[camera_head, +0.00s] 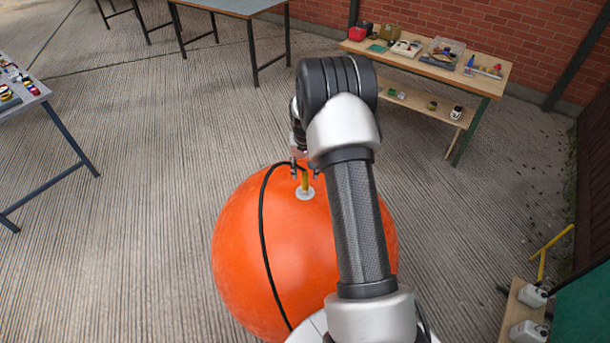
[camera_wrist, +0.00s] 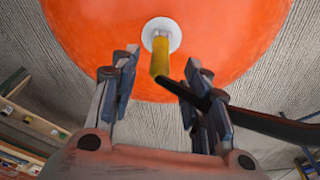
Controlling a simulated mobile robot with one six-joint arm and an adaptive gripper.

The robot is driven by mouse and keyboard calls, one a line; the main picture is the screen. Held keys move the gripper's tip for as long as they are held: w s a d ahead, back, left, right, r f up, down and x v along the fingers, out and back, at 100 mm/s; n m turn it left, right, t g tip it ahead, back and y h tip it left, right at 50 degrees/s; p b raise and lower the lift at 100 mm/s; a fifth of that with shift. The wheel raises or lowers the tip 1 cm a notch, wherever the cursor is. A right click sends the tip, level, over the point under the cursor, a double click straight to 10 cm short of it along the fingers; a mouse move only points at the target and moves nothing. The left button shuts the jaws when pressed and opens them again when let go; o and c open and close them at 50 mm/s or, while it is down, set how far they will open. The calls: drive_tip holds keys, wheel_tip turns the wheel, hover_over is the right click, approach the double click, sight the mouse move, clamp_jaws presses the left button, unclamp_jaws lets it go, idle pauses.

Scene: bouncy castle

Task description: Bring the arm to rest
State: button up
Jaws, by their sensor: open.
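My arm reaches out over a large orange ball (camera_head: 250,250). My gripper (camera_head: 305,173) is open near the top of the ball. In the wrist view my gripper (camera_wrist: 160,75) has its fingers apart, with a short yellow stem (camera_wrist: 160,57) between or just beyond them. The stem stands on a white round disc (camera_wrist: 162,32) on the ball's surface. A black hose (camera_wrist: 262,122) comes in from the right, its end close to the stem's tip; I cannot tell if they are joined. In the head view the hose (camera_head: 263,235) curves down the ball's left side. My arm hides part of the ball.
A wooden bench (camera_head: 480,82) with small items stands at the back right against a brick wall. A table (camera_head: 235,6) stands at the back and another (camera_head: 40,90) at the left. White canisters (camera_head: 530,296) are at the lower right. The ribbed floor left of the ball is clear.

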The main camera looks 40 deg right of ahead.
wheel_tip(320, 180, up, 7)
drive_tip(key=shift+s+a+r, duration=0.2)
drive_tip(key=shift+s+a, duration=0.15)
drive_tip(key=shift+s, duration=0.1)
drive_tip(key=s+a+r+n+t+b, duration=0.1)
drive_tip(key=s+a+r+n+b, duration=0.1)
drive_tip(key=s+a+r, duration=0.55)
drive_tip(key=s+a+r+n+t+b, duration=0.15)
drive_tip(key=s+a+r, duration=0.25)
drive_tip(key=a+r, duration=0.55)
drive_tip(key=s+a+n, duration=0.1)
drive_tip(key=s+a, duration=0.2)
drive_tip(key=s, duration=0.3)
drive_tip(key=s+a+n+b, duration=0.1)
drive_tip(key=s+a, duration=0.2)
drive_tip(key=s, duration=0.4)
drive_tip(key=s+a+f+n+y+b, duration=0.1)
drive_tip(key=s+a, duration=0.2)
drive_tip(key=s, duration=0.3)
drive_tip(key=shift+s+t, duration=0.35)
drive_tip(key=shift+f+n, duration=0.1)
drive_tip(key=shift+n, duration=0.15)
drive_tip(key=shift+c, duration=0.3)
